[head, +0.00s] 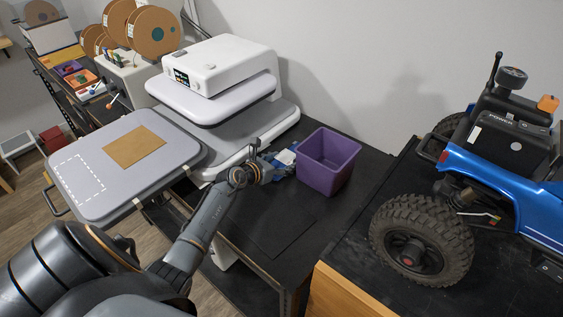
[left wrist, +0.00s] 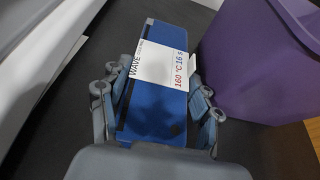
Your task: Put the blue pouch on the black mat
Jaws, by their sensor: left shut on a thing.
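The blue pouch (left wrist: 157,95) has a white label reading "WAVE" and "160 °C 16 s". It lies between the two fingers of my left gripper (left wrist: 158,103), which is shut on it. In the head view my left gripper (head: 262,166) is beside the purple bin, and the pouch (head: 284,158) partly shows past the fingers. I cannot tell whether the pouch touches the dark tabletop. The black mat (head: 276,229) is a faint dark rectangle on the dark table, in front of the gripper and bin. My right gripper is not in view.
The purple bin (head: 327,175) stands just right of the pouch. A white heat press (head: 222,75) with its grey pulled-out platen (head: 120,190) is to the left. A blue crawler (head: 490,150) with a big tyre stands at the right. The mat area looks clear.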

